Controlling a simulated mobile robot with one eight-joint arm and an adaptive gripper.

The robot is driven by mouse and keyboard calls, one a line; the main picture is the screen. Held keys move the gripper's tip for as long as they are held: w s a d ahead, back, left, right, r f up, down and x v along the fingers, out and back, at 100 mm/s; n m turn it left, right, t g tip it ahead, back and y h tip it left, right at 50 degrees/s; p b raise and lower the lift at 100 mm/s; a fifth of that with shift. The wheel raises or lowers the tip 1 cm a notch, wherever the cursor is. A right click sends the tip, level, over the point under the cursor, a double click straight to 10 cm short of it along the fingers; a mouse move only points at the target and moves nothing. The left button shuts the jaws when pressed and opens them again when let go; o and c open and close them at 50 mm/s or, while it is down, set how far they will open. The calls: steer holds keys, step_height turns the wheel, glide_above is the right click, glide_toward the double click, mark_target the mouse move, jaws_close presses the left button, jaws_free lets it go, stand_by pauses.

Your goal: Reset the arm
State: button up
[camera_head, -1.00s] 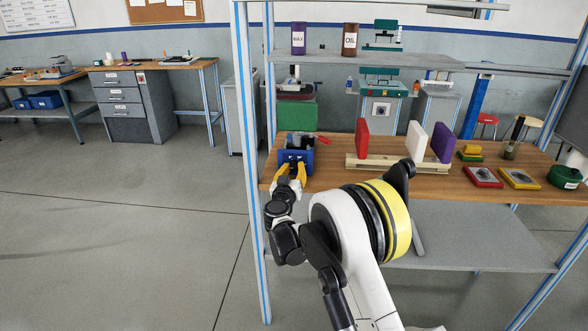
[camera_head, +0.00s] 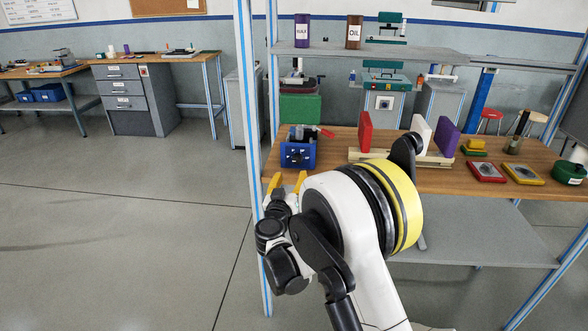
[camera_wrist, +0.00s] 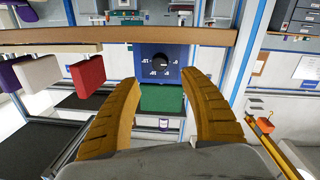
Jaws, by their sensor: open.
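My gripper (camera_head: 287,183) is in front of the workbench's front edge, left of centre in the head view. Its two yellow fingers are open and apart, with nothing between them. In the wrist view the open fingers (camera_wrist: 160,105) frame a blue box with a black round knob (camera_wrist: 160,65). The same blue box (camera_head: 297,154) sits on the left end of the wooden bench top, beyond the fingertips and apart from them. My arm bends across the front of the bench.
The wooden bench top (camera_head: 340,178) carries red (camera_head: 365,132), white (camera_head: 421,133) and purple (camera_head: 446,138) blocks in a wooden rack. A blue-striped post (camera_head: 247,130) stands close left of my gripper. A grey shelf (camera_head: 480,235) lies below. The floor at left (camera_head: 120,230) is clear.

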steer(key=shift+s+a, duration=0.1)
steer(key=shift+s, duration=1)
steer(key=s+d+r+n+y, duration=0.2)
steer(key=r+y, duration=0.1)
steer(key=r, duration=0.6)
steer(key=s+d+r+n+y, duration=0.1)
steer(key=s+d+r+y, duration=0.15)
steer(key=r, duration=0.75)
steer(key=s+d+r+n+g+y, duration=0.1)
steer(key=s+d+g+y, duration=0.15)
steer(key=s, duration=0.25)
steer(key=s+d+f+m+g+h, duration=0.1)
steer(key=s+d+f+g+h, duration=0.1)
steer(key=s+d+f, duration=0.3)
steer(key=s+d+f+m+g+h, duration=0.2)
steer(key=s+d+f, duration=0.3)
steer(key=s, duration=0.9)
steer(key=s+d+f+m+g+h, duration=0.2)
steer(key=s+d+f+g, duration=0.2)
steer(key=s+d, duration=0.5)
steer(key=shift+s+d+f, duration=0.25)
steer(key=shift+s+f, duration=0.15)
steer(key=shift+s, duration=0.35)
